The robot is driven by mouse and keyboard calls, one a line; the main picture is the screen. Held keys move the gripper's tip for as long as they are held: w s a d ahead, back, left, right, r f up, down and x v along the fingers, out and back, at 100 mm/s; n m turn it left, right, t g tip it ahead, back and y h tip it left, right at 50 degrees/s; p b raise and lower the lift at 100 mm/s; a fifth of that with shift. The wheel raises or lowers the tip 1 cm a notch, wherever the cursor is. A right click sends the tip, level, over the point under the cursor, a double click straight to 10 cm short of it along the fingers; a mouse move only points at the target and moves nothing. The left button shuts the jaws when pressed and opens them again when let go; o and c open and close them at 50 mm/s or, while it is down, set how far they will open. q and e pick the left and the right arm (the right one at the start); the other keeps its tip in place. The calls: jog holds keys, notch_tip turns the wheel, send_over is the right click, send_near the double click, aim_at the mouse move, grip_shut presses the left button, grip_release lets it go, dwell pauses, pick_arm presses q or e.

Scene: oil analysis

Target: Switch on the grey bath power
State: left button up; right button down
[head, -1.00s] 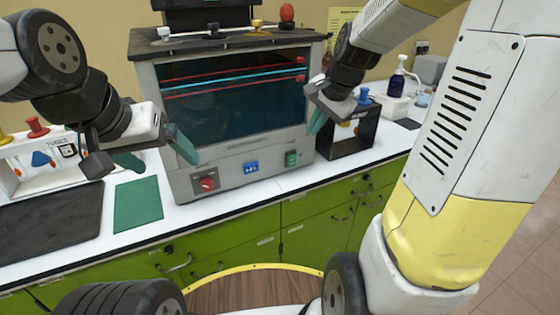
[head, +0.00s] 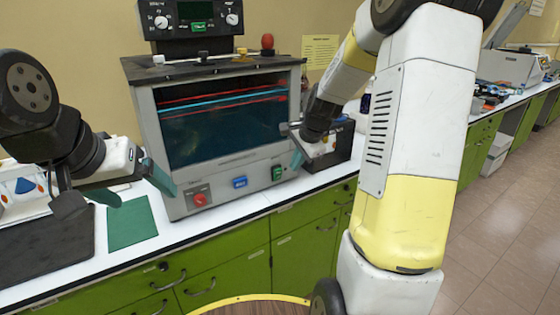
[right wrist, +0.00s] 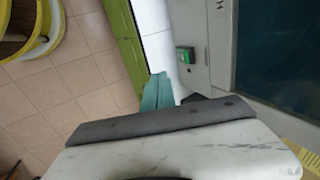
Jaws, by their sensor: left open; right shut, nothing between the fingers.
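The grey bath (head: 172,197) stands on the white counter, with a dark window showing red and blue lines. The green switch also shows in the right wrist view (right wrist: 186,55). My right gripper (head: 297,158) is shut and empty, just right of and above the green switch, apart from it. Its green fingers show in the right wrist view (right wrist: 156,92). My left gripper (head: 137,190) is open and empty, left of the bath.
A black box (head: 338,148) stands close to the right of the bath, behind my right gripper. Green cabinets (head: 300,250) are below.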

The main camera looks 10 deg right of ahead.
aim_at(278, 173)
jog(key=w+f, duration=0.2)
jog(key=w+a+f, duration=0.1)
jog(key=w+f, duration=0.1)
jog(key=w+a+f, duration=0.1)
jog(key=w+f, duration=0.1)
jog(key=f, duration=0.1)
jog(key=shift+w+a, duration=0.1)
jog(key=shift+w+a+r, duration=0.15)
jog(key=shift+w, duration=0.4)
jog(key=shift+w+a+r+g, duration=0.15)
jog(key=shift+w+a+g, duration=0.15)
jog(key=shift+w, duration=0.15)
jog(key=shift+d, duration=0.15)
jog(key=shift+r, duration=0.8)
